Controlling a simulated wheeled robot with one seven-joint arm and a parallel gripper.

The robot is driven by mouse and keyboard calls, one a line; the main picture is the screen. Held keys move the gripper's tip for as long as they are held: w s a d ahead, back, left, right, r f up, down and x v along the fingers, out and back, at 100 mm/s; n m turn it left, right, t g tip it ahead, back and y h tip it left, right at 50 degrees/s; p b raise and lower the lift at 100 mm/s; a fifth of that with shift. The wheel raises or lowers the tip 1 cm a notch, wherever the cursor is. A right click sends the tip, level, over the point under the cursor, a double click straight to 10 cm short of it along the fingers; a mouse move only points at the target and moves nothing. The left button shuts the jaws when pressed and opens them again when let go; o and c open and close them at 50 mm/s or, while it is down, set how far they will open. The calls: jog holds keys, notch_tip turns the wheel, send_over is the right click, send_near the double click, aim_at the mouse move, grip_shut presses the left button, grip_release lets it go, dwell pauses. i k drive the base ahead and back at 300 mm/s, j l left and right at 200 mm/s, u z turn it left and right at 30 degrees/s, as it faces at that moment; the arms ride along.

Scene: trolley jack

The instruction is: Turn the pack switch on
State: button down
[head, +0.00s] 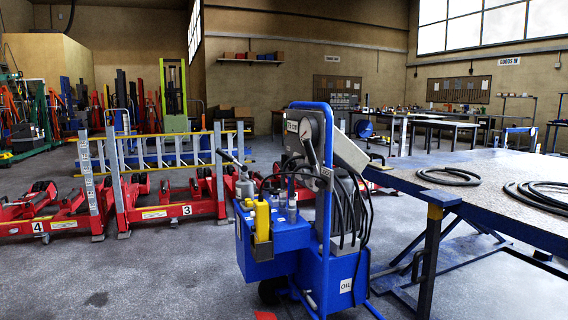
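A blue wheeled hydraulic pack (280,240) stands upright in the middle foreground, with a blue tubular handle frame. A round pressure gauge (305,128) and a tilted grey panel (347,152) are at its top. Black hoses (362,208) hang at its right side. A yellow part (262,218) and grey fittings sit on its left side, and a white label low down reads OIL. I cannot pick out the pack switch or its position. My gripper is not in view.
A workbench (510,185) with coiled black hoses stands close on the right, its blue legs beside the pack. Red numbered trolley jacks (170,212) and a yellow-railed rack (160,152) stand behind on the left. The grey floor (130,285) at the front left is mostly clear.

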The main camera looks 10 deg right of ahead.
aim_at(284, 157)
jog(key=i+j, duration=0.95)
jog(key=i+l+z, duration=0.05)
